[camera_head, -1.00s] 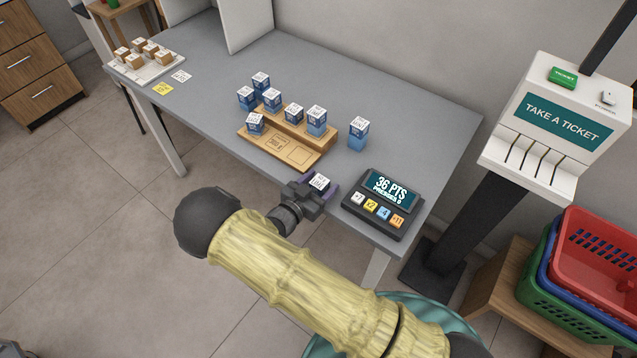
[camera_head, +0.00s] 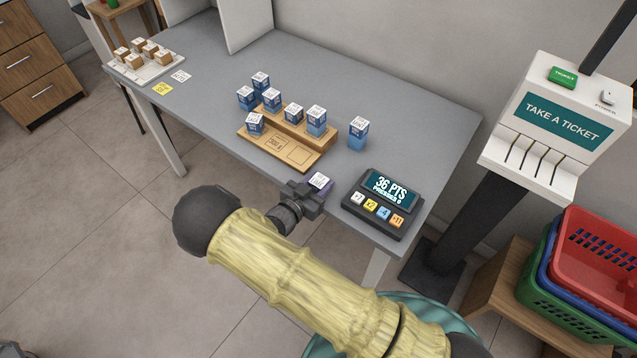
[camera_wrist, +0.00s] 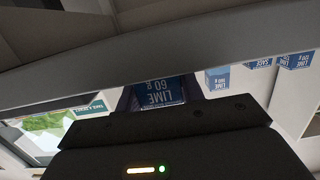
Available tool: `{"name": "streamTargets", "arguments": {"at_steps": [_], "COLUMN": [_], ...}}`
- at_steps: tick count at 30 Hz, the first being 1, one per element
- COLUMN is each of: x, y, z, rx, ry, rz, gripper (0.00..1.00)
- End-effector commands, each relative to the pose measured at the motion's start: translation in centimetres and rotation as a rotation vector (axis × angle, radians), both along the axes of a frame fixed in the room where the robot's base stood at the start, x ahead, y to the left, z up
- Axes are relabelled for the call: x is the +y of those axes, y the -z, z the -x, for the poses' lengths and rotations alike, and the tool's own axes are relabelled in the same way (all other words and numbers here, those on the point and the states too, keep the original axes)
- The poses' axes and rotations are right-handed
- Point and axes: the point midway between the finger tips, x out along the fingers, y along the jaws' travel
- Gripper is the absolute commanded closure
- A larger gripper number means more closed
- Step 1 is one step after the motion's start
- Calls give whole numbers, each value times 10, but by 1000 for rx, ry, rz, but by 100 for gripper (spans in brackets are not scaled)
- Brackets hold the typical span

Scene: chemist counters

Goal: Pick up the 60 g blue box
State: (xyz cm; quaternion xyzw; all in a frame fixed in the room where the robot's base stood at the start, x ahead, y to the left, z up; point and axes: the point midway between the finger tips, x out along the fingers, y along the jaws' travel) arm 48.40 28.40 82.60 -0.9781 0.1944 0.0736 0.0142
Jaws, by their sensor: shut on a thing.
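My gripper (camera_head: 316,186) is at the front edge of the grey table, left of the dark keypad display. It is shut on a small blue box with a white top (camera_head: 320,180). In the wrist view the box (camera_wrist: 160,92) sits between the dark purple fingers, its label reading "LIME 60 g" upside down. The head view shows mainly its top; my gripper hides most of its sides. I cannot tell whether it touches the table.
The display (camera_head: 385,203) reads "36 PTS". A white tray (camera_head: 165,67) with small boxes is at the far left. The table's back right is clear.

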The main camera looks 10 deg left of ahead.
Motion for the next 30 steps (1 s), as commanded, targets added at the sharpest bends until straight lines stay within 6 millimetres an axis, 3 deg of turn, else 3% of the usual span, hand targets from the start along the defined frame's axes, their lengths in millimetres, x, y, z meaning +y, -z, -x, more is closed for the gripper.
{"name": "streamTargets", "arguments": {"at_steps": [18,30], "x": [0,0], "y": [-88,-95], "z": [0,0], "rx": [-1,0], "ry": [0,0], "rz": [-2,0], "gripper": [85,85]}}
